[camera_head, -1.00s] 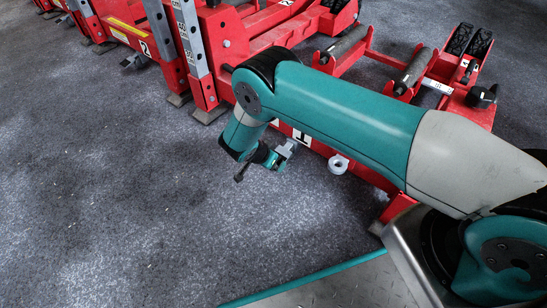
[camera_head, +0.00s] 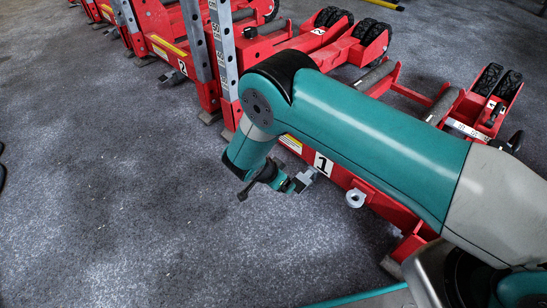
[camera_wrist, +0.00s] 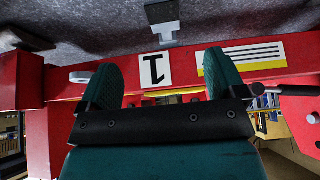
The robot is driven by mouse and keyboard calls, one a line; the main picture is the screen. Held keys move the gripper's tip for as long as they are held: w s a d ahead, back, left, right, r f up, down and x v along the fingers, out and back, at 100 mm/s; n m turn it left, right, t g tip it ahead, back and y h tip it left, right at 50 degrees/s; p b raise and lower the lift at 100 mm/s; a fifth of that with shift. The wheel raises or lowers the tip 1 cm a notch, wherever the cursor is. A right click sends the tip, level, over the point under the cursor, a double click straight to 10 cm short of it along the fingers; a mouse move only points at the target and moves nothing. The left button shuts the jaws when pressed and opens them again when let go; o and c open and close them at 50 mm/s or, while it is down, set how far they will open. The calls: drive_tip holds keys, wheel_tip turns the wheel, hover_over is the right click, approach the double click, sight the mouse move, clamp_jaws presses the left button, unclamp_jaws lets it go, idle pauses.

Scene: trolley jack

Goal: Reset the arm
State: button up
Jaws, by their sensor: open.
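My arm reaches from the lower right of the head view to the middle and bends down at its elbow. My gripper (camera_head: 290,186) hangs low beside the red trolley jack marked 1 (camera_head: 390,210). In the wrist view my gripper (camera_wrist: 165,80) shows two teal fingers set wide apart with nothing between them. The red jack's beam (camera_wrist: 285,58) lies beyond the fingers, and its number plate (camera_wrist: 155,70) appears upside down. A grey bracket (camera_wrist: 165,22) stands out above that plate; in the head view the bracket (camera_head: 306,178) is close by my gripper. Contact cannot be told.
A pale ring (camera_head: 355,198) sticks out from the jack's side. More red jacks, one marked 2 (camera_head: 172,60), stand in a row at the upper left. Black wheels (camera_head: 497,80) are at the right. Grey carpet (camera_head: 110,190) lies open on the left.

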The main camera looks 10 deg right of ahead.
drive_tip(key=s+r+n+g+y+p, duration=0.1)
drive_tip(key=s+r+n+y+p, duration=0.15)
drive_tip(key=r, duration=1.25)
drive_tip(key=s+r+n+g+y+p, duration=0.15)
drive_tip(key=r+n, duration=0.25)
drive_tip(key=r, duration=1)
drive_tip(key=s+d+r+n+y+p, duration=0.25)
drive_tip(key=s+r+n, duration=0.35)
drive_tip(key=s+r, duration=0.55)
drive_tip(key=s+d+r+n+y+p, duration=0.1)
drive_tip(key=s+r+n+y+p, duration=0.15)
drive_tip(key=s+r+n, duration=0.6)
drive_tip(key=s+r+m+p, duration=0.2)
drive_tip(key=s+r+p, duration=0.1)
drive_tip(key=r+p, duration=3.4)
wheel_tip(320, 180, up, 3)
drive_tip(key=shift+f+m+g, duration=0.2)
drive_tip(key=shift+m+g, duration=0.2)
drive_tip(key=shift+g, duration=0.05)
drive_tip(key=shift+s, duration=0.1)
